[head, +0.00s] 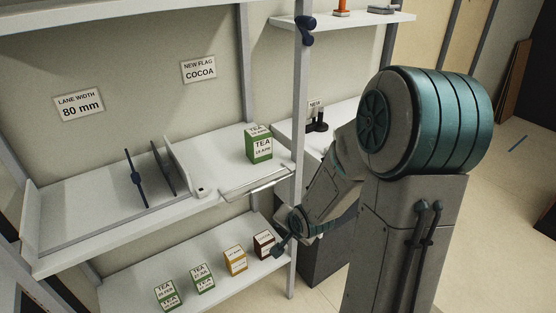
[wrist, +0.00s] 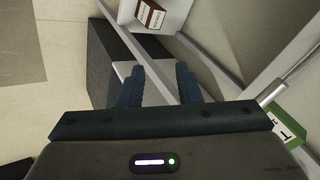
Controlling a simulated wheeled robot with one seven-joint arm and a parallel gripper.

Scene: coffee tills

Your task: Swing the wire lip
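The wire lip (head: 256,184), a pale frame of thin rods, sits along the front edge of the upper shelf's right bay, in front of a green tea box (head: 259,147). In the wrist view a pale rod (wrist: 298,68), seemingly part of the lip, runs at the right beside the tea box (wrist: 289,124). My gripper (head: 283,239) is below and right of the lip, near the right shelf post, apart from the lip. In the wrist view my gripper (wrist: 160,86) is open, its fingers spread with nothing held. Whether the lip is latched I cannot tell.
The right shelf post (wrist: 150,50) crosses the wrist view between the fingers; its depth is unclear. The lower shelf (head: 150,277) carries several small boxes, with a dark-red box (head: 264,245) nearest my gripper. Dark dividers (head: 136,178) stand in the upper shelf's left part.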

